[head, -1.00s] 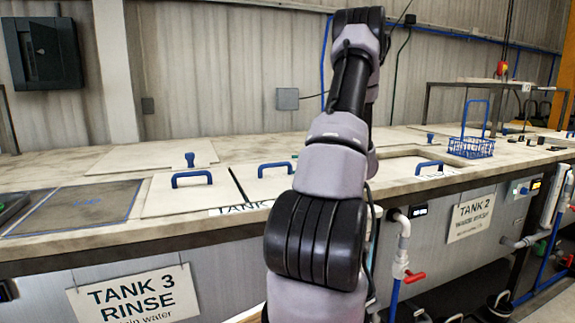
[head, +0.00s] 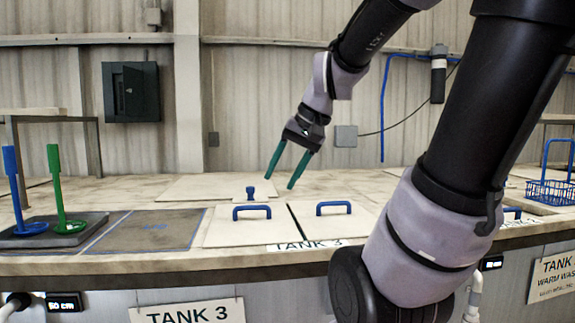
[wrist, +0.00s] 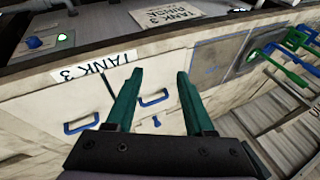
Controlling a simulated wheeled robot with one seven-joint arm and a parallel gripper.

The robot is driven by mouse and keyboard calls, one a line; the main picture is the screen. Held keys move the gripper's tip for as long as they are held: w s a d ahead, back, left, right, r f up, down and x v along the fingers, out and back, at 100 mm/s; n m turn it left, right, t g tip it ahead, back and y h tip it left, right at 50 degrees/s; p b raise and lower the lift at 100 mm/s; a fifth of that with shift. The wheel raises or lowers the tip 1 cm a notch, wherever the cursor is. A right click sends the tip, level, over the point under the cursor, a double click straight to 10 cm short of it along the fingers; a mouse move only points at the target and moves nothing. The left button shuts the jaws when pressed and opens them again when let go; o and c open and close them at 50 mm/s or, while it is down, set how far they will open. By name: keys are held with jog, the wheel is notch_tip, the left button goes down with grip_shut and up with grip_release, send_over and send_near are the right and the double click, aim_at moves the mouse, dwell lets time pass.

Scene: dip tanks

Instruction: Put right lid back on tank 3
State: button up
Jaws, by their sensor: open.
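The right lid (head: 345,227) is a pale flat panel with a blue bar handle (head: 333,208). It lies flat beside the left lid (head: 235,231), which has a similar handle (head: 252,212); a thin dark line separates them. Both lie behind the TANK 3 label (head: 303,245). My gripper (head: 279,183) is open and empty, its green fingers pointing down above the deck, behind the lids in the head view. In the wrist view the fingers (wrist: 161,72) are apart, with the right lid (wrist: 60,103) at left, upside down. My arm hides part of the deck right of this lid.
A blue knob (head: 250,192) stands behind the left lid, by a pale panel (head: 190,188). A dark panel (head: 152,230) lies left of the lids. Green (head: 70,226) and blue (head: 30,228) upright tools stand far left; a blue basket (head: 550,190) is far right.

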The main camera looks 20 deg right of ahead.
jog(key=shift+s+a+r+n+t+h, duration=0.15)
jog(key=shift+s+r+t+h, duration=0.2)
jog(key=shift+s+r+t, duration=0.4)
jog(key=shift+s+a+r+n+t+h, duration=0.15)
jog(key=shift+s+r+t+h, duration=0.3)
jog(key=shift+s, duration=0.55)
